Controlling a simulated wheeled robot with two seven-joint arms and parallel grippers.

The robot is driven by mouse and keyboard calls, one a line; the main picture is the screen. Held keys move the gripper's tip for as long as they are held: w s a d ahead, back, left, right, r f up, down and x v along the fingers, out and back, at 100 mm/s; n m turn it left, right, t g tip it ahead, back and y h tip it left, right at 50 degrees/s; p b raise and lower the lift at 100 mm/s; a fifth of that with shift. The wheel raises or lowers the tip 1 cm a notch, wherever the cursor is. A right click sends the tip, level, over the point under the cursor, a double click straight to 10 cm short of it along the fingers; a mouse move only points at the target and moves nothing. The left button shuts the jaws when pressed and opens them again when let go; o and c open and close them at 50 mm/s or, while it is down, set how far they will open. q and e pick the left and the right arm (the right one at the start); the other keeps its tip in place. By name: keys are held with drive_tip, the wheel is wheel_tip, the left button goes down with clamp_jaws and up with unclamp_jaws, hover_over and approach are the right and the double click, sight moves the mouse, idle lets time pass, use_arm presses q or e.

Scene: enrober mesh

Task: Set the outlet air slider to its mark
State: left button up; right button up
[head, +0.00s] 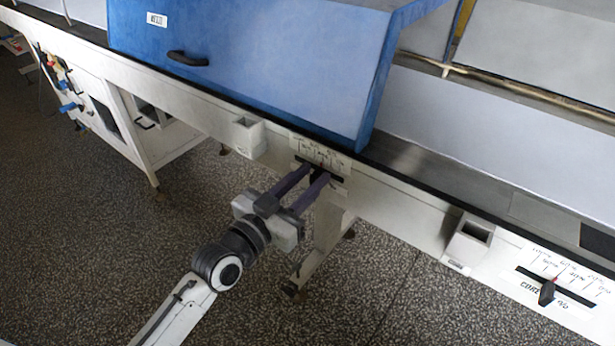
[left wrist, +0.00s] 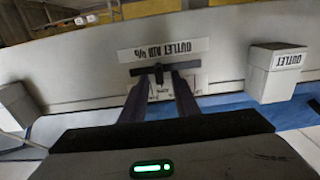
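The outlet air slider is a dark slot with a small dark knob (left wrist: 158,76) on a pale panel on the machine's side. Its label (left wrist: 165,50), "OUTLET AIR %", reads upside down in the left wrist view. In the head view the scale plate (head: 320,150) shows above the slot, but its markings are too small to read. My left gripper (head: 314,174) is at the slot, with its two purple fingers apart, one on each side of the knob. It also shows in the left wrist view (left wrist: 159,83), with some space beside the knob. My right gripper is out of view.
A second slider with a dark knob (head: 547,291) and its own scale is at the lower right. Box-like holders (head: 249,137) and (head: 469,240) stick out from the rail on either side. A blue hood (head: 260,70) stands behind. Speckled floor lies below.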

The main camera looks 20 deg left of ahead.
use_arm(q)
drive_tip(key=v, duration=1)
drive_tip(key=shift+s, duration=0.15)
drive_tip(key=shift+a, duration=0.1)
drive_tip(key=s+f+g+y, duration=0.1)
drive_tip(key=s+f+g, duration=0.1)
drive_tip(key=s+f, duration=0.3)
drive_tip(key=s+d+f+n+g+y, duration=0.1)
drive_tip(key=s+f+g, duration=0.2)
drive_tip(key=f, duration=1)
drive_tip(key=s+f+n+g+y, duration=0.1)
drive_tip(key=s+f+g, duration=0.2)
drive_tip(key=s+f, duration=0.4)
wheel_tip(320, 180, down, 2)
drive_tip(key=shift+s+d+f+y, duration=0.1)
drive_tip(key=shift+s+d+y, duration=0.1)
drive_tip(key=shift+s+y, duration=0.2)
